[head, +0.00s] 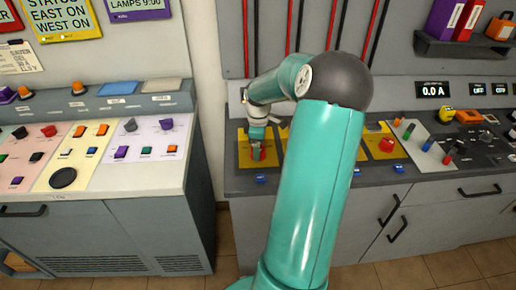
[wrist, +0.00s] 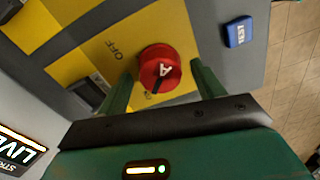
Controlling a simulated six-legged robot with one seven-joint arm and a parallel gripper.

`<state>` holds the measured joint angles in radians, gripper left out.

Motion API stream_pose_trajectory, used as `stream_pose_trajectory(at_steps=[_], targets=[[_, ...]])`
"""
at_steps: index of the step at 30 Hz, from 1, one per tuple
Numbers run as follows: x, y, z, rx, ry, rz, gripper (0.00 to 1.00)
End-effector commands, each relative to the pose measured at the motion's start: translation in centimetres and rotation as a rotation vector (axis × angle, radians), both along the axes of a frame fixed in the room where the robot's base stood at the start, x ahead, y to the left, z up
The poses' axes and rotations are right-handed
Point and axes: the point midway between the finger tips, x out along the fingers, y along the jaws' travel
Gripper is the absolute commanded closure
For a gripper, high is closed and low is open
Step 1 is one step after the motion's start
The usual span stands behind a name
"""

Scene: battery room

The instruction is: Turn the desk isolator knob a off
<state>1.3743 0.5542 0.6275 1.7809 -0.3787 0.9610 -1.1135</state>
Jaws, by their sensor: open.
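The isolator knob A (wrist: 160,69) is a round red knob with a white letter A, on a yellow panel (wrist: 103,38) marked OFF beside it. In the wrist view my gripper (wrist: 164,88) is open, with one green finger on each side of the knob and gaps showing. I cannot tell whether either finger touches it. In the head view my gripper (head: 257,150) points down over the yellow panel (head: 243,155) at the left end of the right-hand desk. My arm hides part of the desk there.
A blue TEST block (wrist: 238,32) sits near the knob. Another red knob (head: 386,145) is on a yellow panel further right. Red and black cables run up the wall behind. A separate control desk (head: 120,192) stands left, across a narrow gap.

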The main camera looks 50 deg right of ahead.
Motion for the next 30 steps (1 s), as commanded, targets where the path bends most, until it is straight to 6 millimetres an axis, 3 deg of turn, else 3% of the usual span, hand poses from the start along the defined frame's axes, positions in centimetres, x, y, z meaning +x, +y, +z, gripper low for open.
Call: stream_pose_trajectory(at_steps=[4,12,19,30], targets=[[-0.01,0.05,-0.99,0.001,0.000,-0.001,0.32],[-0.01,0.03,-1.07,0.000,-0.001,-0.001,0.34],[-0.01,0.04,-1.05,0.000,0.000,-0.001,0.77],[-0.03,0.01,-1.02,-0.002,0.001,-0.047,0.77]])
